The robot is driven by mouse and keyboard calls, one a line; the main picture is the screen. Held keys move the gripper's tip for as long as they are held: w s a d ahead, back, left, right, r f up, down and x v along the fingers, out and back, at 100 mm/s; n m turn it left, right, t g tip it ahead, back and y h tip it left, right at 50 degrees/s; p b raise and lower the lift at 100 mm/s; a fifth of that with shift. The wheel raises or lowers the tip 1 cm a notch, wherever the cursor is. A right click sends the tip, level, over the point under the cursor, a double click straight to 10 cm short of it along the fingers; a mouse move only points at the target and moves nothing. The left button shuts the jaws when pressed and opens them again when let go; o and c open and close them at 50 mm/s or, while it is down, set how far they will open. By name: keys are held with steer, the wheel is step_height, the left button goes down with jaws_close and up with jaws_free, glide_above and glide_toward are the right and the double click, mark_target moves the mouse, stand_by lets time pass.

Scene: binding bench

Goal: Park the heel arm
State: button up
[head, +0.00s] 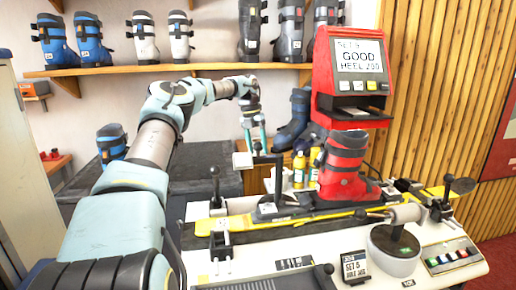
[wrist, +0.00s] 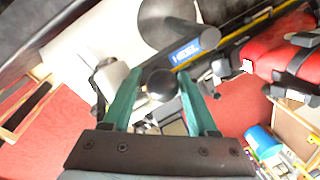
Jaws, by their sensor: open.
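The heel arm (head: 270,168) is a dark lever with a black ball knob, standing at the left of the red boot (head: 343,168) on the bench. In the wrist view its black knob (wrist: 162,85) shows between my fingers, near a blue HEEL label (wrist: 195,47). My gripper (head: 256,143) is open, pointing down over the lever, with one teal finger on each side of the knob. It also shows in the wrist view (wrist: 157,76). I cannot tell whether either finger touches the knob. The lever's lower part is partly hidden.
A red machine (head: 352,75) behind the boot reads "GOOD" and "HEEL 205". Other black-knobbed levers (head: 215,180) (head: 448,180) stand on the bench. A card (head: 355,266) stands at the front. A yellow bar (head: 310,217) runs along the bench. Boots line the shelf (head: 150,68).

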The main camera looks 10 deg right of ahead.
steer(key=shift+o, duration=1.1)
steer(key=shift+s, duration=0.1)
steer(key=shift+r, duration=0.1)
steer(key=r, duration=0.5)
steer(key=shift+w+a, duration=0.25)
steer(key=shift+r, duration=0.5)
steer(key=shift+w+a+r, duration=0.15)
steer(key=shift+a+r, duration=0.15)
steer(key=shift+r, duration=0.25)
